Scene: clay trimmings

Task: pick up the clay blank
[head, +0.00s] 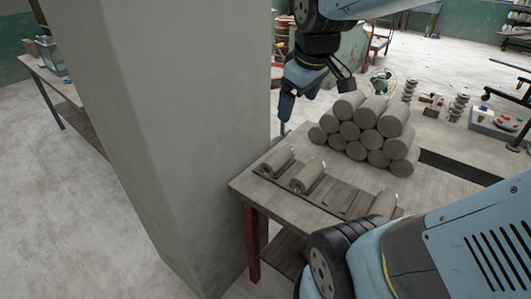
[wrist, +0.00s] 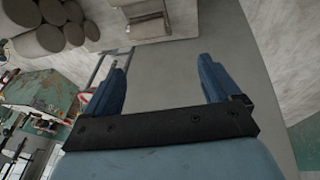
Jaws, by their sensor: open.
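My gripper (head: 283,122) hangs beside the grey pillar, above and behind the far left part of the wooden table. In the wrist view my gripper (wrist: 163,63) has its two blue fingers wide apart with nothing between them. Grey-brown clay cylinders are stacked in a pile (head: 365,132) on the table; part of the pile shows at top left of the wrist view (wrist: 40,38). Smaller clay cylinders lie apart along the front: one at left (head: 276,162), one beside it (head: 307,177), and one at right (head: 385,203), partly hidden by my arm. Which is the blank is unclear.
The thick grey pillar (head: 175,120) stands close to the left of the table (head: 255,185). Another table (head: 62,85) stands beyond it at far left. Shelves and several small items (head: 458,108) stand at the back right. The floor at left is clear.

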